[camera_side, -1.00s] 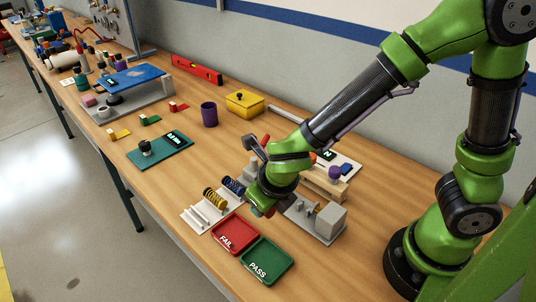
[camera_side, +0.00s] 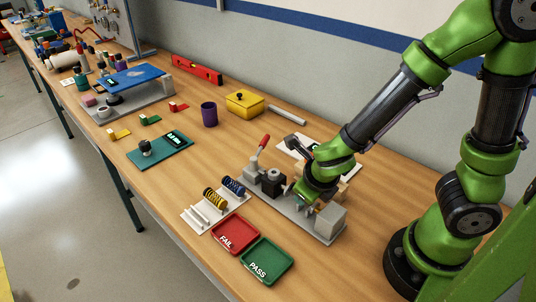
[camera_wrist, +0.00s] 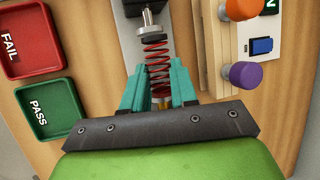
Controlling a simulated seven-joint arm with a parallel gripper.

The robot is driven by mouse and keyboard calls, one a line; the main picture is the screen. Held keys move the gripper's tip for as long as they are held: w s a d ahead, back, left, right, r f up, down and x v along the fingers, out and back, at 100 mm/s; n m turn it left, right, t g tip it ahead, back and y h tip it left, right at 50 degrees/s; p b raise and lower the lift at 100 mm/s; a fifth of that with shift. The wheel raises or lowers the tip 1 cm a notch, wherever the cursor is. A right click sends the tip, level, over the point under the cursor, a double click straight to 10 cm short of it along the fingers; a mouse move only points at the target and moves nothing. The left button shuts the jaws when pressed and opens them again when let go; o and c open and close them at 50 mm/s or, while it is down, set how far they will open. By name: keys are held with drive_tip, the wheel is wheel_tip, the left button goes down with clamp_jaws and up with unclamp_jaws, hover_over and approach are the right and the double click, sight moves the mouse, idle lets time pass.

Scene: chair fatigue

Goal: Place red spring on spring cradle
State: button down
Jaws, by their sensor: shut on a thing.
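The red spring (camera_wrist: 155,52) is between the teal fingertips of my gripper (camera_wrist: 157,80) in the wrist view. My gripper is shut on it, and its far end lines up with a grey metal pin of the test fixture. I cannot tell whether it touches the pin. In the side view my gripper (camera_side: 297,198) is low over the grey test fixture (camera_side: 318,236), and the spring is mostly hidden. The white spring cradle (camera_side: 197,217) lies left of the fixture. It holds a yellow spring (camera_side: 214,199) and a blue spring (camera_side: 233,186), with bare slots at its front left.
The red FAIL tray (camera_side: 234,235) and green PASS tray (camera_side: 266,261) lie in front of the fixture. A red-handled clamp (camera_side: 264,142) rises at the fixture's far end. Orange (camera_wrist: 241,8) and purple (camera_wrist: 245,74) knobs stand close to the right of my gripper.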

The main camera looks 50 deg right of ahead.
drive_tip(key=shift+f, duration=0.8)
drive_tip(key=shift+f, duration=0.1)
drive_tip(key=c, duration=0.9)
unclamp_jaws()
